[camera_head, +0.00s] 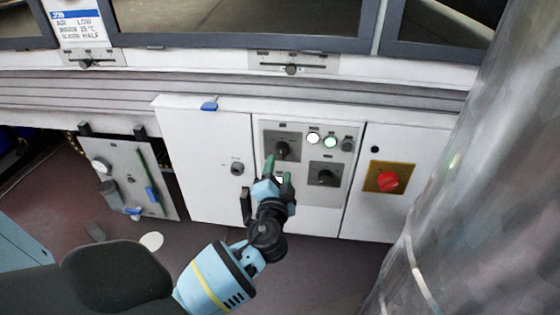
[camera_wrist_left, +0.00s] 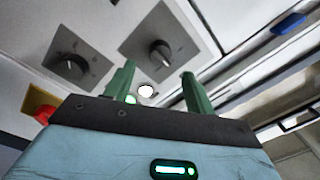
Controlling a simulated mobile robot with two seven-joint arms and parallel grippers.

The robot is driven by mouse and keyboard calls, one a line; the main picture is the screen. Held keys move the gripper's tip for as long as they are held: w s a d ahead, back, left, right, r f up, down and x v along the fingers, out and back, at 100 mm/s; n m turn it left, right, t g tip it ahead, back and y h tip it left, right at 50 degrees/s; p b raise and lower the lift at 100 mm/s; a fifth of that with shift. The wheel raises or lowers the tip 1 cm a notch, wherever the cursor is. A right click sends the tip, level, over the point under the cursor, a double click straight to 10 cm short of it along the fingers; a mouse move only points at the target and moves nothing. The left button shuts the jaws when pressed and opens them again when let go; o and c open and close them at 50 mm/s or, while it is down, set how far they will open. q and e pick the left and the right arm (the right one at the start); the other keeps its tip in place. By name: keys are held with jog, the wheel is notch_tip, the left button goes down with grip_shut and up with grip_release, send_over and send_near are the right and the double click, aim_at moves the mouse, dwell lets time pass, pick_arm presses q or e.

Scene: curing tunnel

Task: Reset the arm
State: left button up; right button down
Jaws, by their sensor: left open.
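My left gripper (camera_head: 279,170) is open, its two green fingers pointing up at the white control panel (camera_head: 299,208). In the head view its fingertips overlap the area just below the upper black rotary knob (camera_head: 284,149); contact cannot be told. A second black knob (camera_head: 325,176) sits to the right of the fingers. In the left wrist view the gripper (camera_wrist_left: 158,75) shows nothing held between its fingers. My right gripper is in neither view.
A red mushroom button (camera_head: 389,181) on a yellow plate is right of the panel. White (camera_head: 313,138) and green (camera_head: 330,142) lamps are lit. A cabinet door (camera_head: 205,165) with a dark handle stands left. A large metal cylinder (camera_head: 460,190) blocks the right side.

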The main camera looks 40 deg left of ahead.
pick_arm(q)
jog(key=shift+v, duration=0.9)
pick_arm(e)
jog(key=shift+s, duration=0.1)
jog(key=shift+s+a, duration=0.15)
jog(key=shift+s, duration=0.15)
